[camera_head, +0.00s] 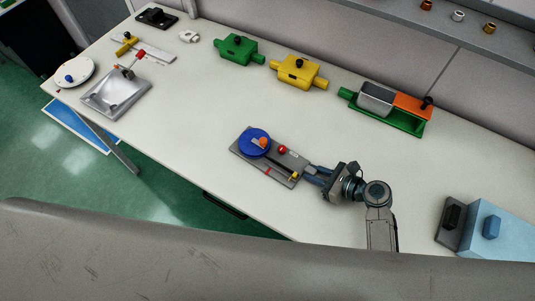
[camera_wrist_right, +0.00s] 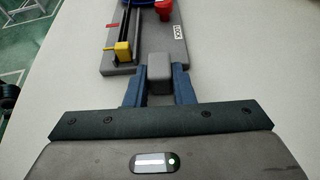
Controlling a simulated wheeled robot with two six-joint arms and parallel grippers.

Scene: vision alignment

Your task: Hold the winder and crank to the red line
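The winder (camera_head: 283,178) lies on the white table, a grey base with a blue disc (camera_head: 254,142) carrying an orange knob (camera_head: 263,142). A red knob (camera_head: 282,150), a yellow piece (camera_head: 293,176) on a dark rail and a red line (camera_head: 268,171) are also on the base. In the right wrist view the line (camera_wrist_right: 98,24) lies beside the rail, away from the yellow piece (camera_wrist_right: 122,50). My right gripper (camera_head: 314,173) is at the winder's near right end, its blue fingers shut on both sides of a grey end block (camera_wrist_right: 167,72). My left gripper is not in view.
Green (camera_head: 238,48), yellow (camera_head: 299,71) and green-orange (camera_head: 387,106) devices stand along the back. A metal tray (camera_head: 115,96) and white plate (camera_head: 75,73) are at the left. A light blue block (camera_head: 497,228) stands at the right. The table around the winder is clear.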

